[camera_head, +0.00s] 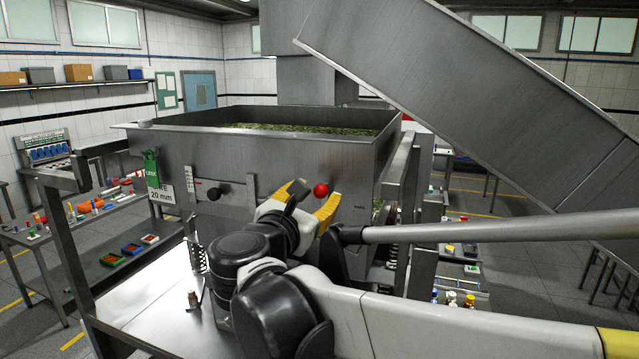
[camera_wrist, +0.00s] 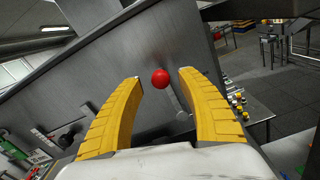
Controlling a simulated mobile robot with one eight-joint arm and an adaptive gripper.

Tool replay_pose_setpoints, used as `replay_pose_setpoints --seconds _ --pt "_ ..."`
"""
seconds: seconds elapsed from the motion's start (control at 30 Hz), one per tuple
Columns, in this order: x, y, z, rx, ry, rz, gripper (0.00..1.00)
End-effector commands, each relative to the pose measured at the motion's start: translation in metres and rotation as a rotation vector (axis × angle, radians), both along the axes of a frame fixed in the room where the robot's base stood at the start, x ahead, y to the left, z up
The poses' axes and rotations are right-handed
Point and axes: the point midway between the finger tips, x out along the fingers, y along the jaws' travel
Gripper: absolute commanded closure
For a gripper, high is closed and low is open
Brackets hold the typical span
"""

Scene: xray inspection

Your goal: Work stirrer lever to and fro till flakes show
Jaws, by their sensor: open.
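The stirrer lever shows as a red ball knob (camera_head: 321,190) in front of the steel hopper's front wall. In the wrist view the red knob (camera_wrist: 160,78) sits between and just beyond my fingertips, with a grey lever arm (camera_wrist: 178,102) behind it. My gripper (camera_head: 312,199) has yellow fingers, spread open and empty. It also shows in the wrist view (camera_wrist: 161,76), with a gap on each side of the knob. Green flakes (camera_head: 300,129) lie in the open top of the hopper (camera_head: 262,160). Most of the lever is hidden in the head view.
A black knob (camera_head: 212,192) and a "20 mm" sign (camera_head: 161,194) are on the hopper's left front. A steel chute (camera_head: 470,110) slopes down at the right. A bench with coloured trays (camera_head: 110,259) stands at the left. A steel shelf (camera_head: 150,310) lies below the hopper.

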Motion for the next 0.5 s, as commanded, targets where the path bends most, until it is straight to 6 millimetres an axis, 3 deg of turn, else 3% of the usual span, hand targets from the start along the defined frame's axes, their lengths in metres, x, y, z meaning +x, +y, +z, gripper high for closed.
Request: replay_pose_setpoints --seconds 0.2,0.5 --pt "0.024 -0.009 0.001 0.001 0.0 -0.001 0.54" --pt "0.028 -0.011 0.0 0.001 0.001 0.0 0.54"
